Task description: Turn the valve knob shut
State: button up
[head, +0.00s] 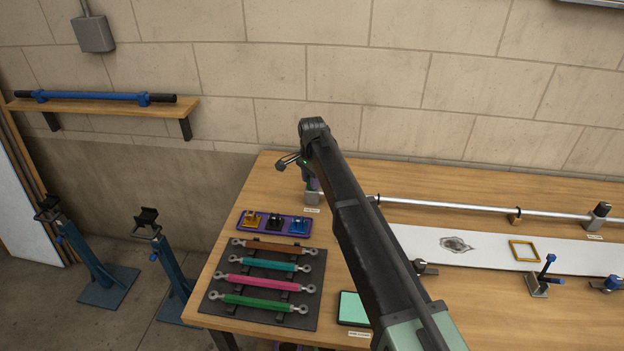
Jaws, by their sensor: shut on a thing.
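My arm reaches across the bench to the left end of a metal pipe (450,206). My gripper (307,172) points down there, small and partly hidden by my own arm. A grey block (313,199) with a small label in front stands at the pipe's left end. A small purple part (313,184) shows just above this block, right under my gripper. It looks like the valve knob, and my gripper is shut on it. The knob's shape and turn angle cannot be made out, as the gripper and arm cover most of it.
A purple tray (245,224) with small clamps and a dark mat (216,305) with several coloured links lie left of my arm. A teal-topped box (353,308) sits beside the forearm. A white panel (580,266) with a yellow frame (524,251) lies right. Blue stands (93,262) are on the floor.

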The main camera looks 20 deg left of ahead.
jog(key=n, duration=0.4)
jog(key=shift+n, duration=0.3)
jog(key=n, duration=0.4)
jog(key=shift+n, duration=0.3)
jog(key=n, duration=0.4)
jog(key=shift+n, duration=2.2)
jog(key=o, duration=0.9)
jog(key=shift+o, duration=0.2)
